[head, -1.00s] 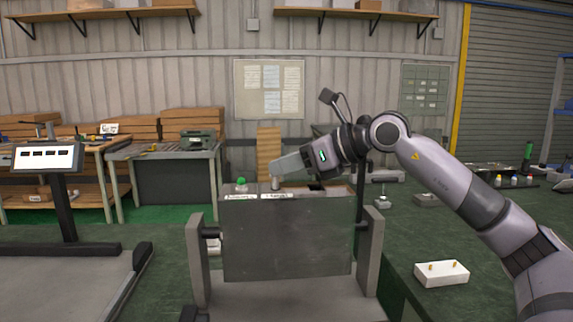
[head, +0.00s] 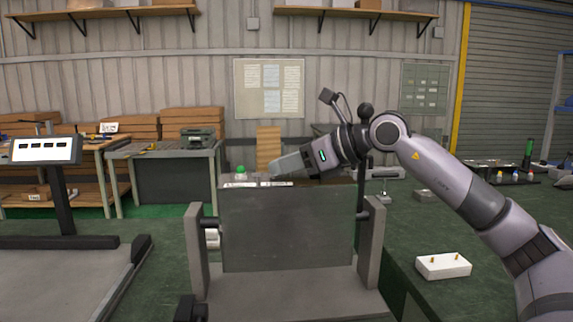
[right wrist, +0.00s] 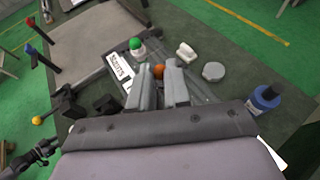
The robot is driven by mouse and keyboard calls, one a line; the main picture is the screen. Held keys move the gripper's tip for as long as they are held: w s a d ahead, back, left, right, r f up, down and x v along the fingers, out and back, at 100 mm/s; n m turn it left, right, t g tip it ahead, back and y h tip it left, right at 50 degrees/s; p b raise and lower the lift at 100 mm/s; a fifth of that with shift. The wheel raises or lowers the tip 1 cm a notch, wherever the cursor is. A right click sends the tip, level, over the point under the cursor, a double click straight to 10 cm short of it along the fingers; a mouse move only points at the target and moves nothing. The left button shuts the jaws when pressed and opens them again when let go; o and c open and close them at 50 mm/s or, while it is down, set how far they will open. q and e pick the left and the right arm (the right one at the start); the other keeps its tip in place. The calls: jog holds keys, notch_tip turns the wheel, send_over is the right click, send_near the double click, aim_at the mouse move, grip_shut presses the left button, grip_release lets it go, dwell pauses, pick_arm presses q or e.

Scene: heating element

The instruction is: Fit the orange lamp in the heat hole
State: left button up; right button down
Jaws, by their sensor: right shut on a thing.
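The orange lamp (right wrist: 158,71) shows between the fingertips of my right gripper (right wrist: 160,80) in the right wrist view. The gripper is shut on it, above the top of the grey metal box. In the head view the fingers of my right gripper (head: 275,170) reach down at the box's top edge, and the lamp is hidden. The box (head: 288,230) hangs between two posts. A green lamp (head: 241,172) stands on its top, left of the gripper; it also shows in the right wrist view (right wrist: 137,45). I cannot make out the heat hole. My left gripper is not in view.
White label strips (head: 257,184) lie along the box's top edge. A white block with two brass pins (head: 443,266) sits on the green surface at right. A screen on a stand (head: 45,150) is at left. A blue bottle (right wrist: 263,100) is right of my gripper in the wrist view.

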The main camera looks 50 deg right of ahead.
jog(key=c, duration=1)
grip_release()
jog(key=shift+s+f, duration=0.1)
jog(key=b+v, duration=0.3)
jog(key=v, duration=0.2)
jog(key=shift+s+d, duration=0.15)
jog(key=shift+s, duration=0.1)
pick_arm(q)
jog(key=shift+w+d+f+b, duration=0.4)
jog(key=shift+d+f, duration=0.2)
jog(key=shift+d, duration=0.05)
pick_arm(e)
jog(key=shift+s+d+r, duration=0.2)
jog(key=shift+s+r, duration=0.3)
jog(key=shift+s, duration=0.05)
